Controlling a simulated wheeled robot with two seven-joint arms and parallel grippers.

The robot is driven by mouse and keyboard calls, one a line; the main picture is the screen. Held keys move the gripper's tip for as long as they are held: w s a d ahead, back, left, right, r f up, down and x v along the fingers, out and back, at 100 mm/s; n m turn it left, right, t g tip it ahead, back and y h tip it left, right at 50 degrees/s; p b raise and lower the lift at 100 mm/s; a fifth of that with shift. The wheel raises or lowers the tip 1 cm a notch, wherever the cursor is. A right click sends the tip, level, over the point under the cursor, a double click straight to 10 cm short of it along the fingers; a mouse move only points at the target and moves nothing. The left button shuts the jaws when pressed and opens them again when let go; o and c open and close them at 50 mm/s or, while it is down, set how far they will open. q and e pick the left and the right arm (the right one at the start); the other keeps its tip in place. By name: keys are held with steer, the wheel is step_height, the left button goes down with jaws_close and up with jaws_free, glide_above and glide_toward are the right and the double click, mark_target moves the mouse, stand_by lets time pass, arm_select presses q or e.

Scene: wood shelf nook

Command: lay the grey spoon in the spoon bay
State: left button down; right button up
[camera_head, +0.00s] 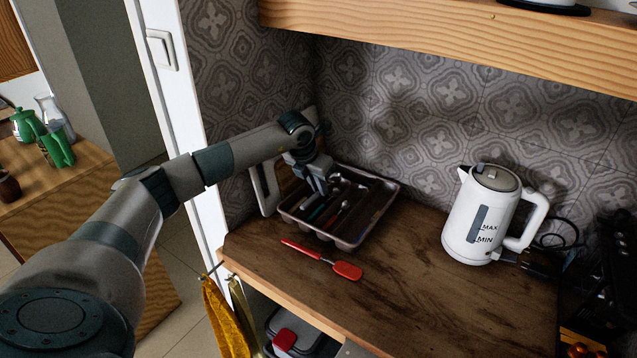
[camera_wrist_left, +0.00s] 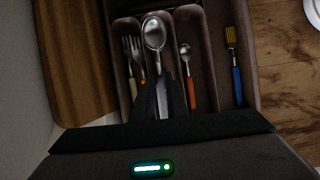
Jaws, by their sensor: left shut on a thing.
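The grey spoon (camera_wrist_left: 154,34) is gripped by its handle between the fingers of my left gripper (camera_wrist_left: 160,92), bowl pointing away from the wrist. My left gripper also shows in the head view (camera_head: 318,184), over the left part of the dark cutlery tray (camera_head: 350,243). In the left wrist view, the spoon appears over the tray, between a bay with a fork (camera_wrist_left: 130,47) and a bay with an orange-handled small spoon (camera_wrist_left: 188,75). Whether the spoon touches the tray floor cannot be told. My right gripper is not in view.
A blue-handled utensil (camera_wrist_left: 236,70) lies in the tray's right bay. A red spatula (camera_head: 322,259) lies on the wooden counter in front of the tray. A white kettle (camera_head: 480,215) stands to the right. A wooden board (camera_wrist_left: 75,50) is left of the tray. A shelf (camera_head: 450,40) hangs above.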

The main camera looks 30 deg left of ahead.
arm_select(q)
steer(key=shift+f, duration=0.8)
steer(key=c, duration=1.7)
jaws_free()
steer(key=shift+r, duration=0.1)
